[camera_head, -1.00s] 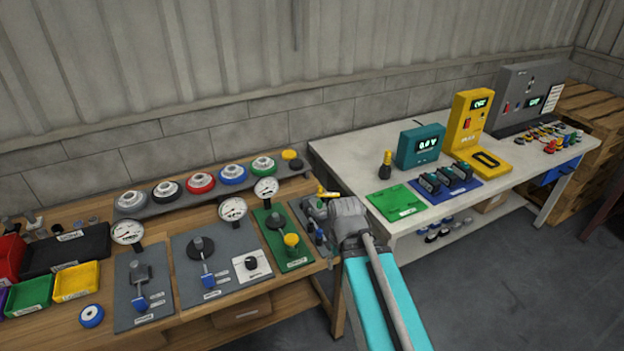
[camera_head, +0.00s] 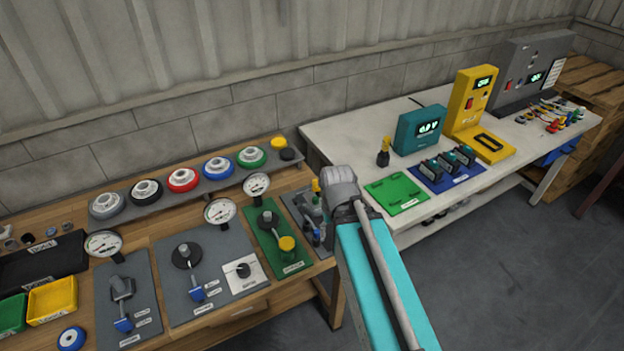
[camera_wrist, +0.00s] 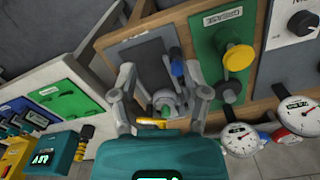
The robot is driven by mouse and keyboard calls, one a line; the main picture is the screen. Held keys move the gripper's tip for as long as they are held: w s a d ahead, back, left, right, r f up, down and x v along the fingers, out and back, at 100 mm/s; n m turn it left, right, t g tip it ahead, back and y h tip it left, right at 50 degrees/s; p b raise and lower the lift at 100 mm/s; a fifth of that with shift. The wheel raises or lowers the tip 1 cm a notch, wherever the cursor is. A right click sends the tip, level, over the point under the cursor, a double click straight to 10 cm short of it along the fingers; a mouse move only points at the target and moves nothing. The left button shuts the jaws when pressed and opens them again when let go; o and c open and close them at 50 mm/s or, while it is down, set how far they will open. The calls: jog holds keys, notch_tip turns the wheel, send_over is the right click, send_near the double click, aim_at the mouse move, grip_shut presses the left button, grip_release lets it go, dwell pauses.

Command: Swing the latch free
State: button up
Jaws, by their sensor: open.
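A dark grey panel (camera_head: 297,205) stands at the right end of the wooden bench. In the wrist view the panel (camera_wrist: 143,62) carries a grey and green fixture (camera_wrist: 165,98) and a blue-tipped lever (camera_wrist: 177,68). Which part is the latch I cannot tell for sure. My gripper (camera_wrist: 161,72) is open, with one finger on each side of the fixture and lever. Nothing is visibly held, and contact cannot be told. In the head view my arm hides the gripper and part of the panel; a yellow-tipped part (camera_head: 317,187) shows beside my wrist.
A green panel (camera_head: 277,238) with a yellow knob stands close beside. Gauges (camera_head: 256,185) and a rail of coloured round pieces (camera_head: 183,179) lie behind and left. Across a gap, a white table (camera_head: 345,140) holds a teal meter (camera_head: 419,134) and a green plate (camera_head: 397,194).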

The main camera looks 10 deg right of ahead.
dwell(0.3)
jog(key=n+t+y+p, duration=0.2)
jog(key=n+y+p, duration=0.15)
jog(key=n, duration=0.85)
send_near(315, 180)
notch_tip(315, 180, up, 3)
jog(key=d, duration=0.2)
jog(key=shift+s+a+y, duration=0.2)
jog(key=shift+s+y, duration=0.05)
jog(key=shift+s, duration=0.3)
jog(key=shift+f+b, duration=0.25)
jog(key=shift+b, duration=0.15)
jog(key=b+x, duration=1.2)
jog(key=x, duration=0.1)
jog(key=shift+w+a+f, duration=0.1)
jog(key=shift+w+f, duration=0.1)
jog(key=shift+w, duration=0.05)
jog(key=shift+c, duration=0.3)
